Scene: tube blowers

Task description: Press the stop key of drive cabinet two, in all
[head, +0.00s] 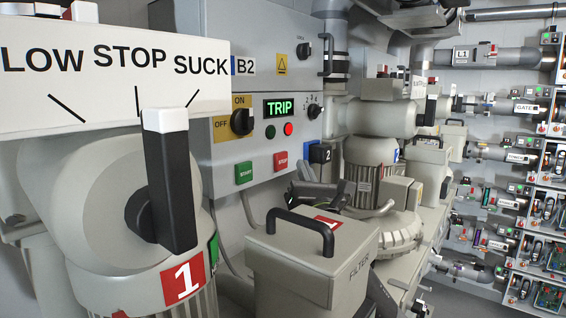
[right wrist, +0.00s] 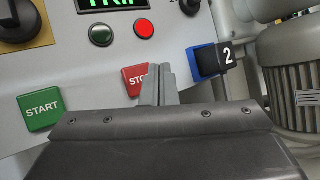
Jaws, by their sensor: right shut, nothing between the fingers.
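Drive cabinet B2 (head: 222,150) is a grey box on the wall with a green lit display reading TRIP (head: 281,107). Its red stop key (head: 281,161) sits right of the green start key (head: 244,172). In the right wrist view the stop key (right wrist: 132,77) is partly hidden behind the fingertips of my right gripper (right wrist: 160,72). The fingers are shut and empty, over the key's right side; I cannot tell whether they touch it. In the head view my right gripper (head: 296,184) is small and dark, just below the stop key. My left gripper is not in view.
A black and blue block marked 2 (right wrist: 212,61) sits close right of the fingers. A rotary ON/OFF switch (head: 239,122) is above the keys. A filter box (head: 310,265) with a black handle and a large valve lever (head: 170,185) stand in front.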

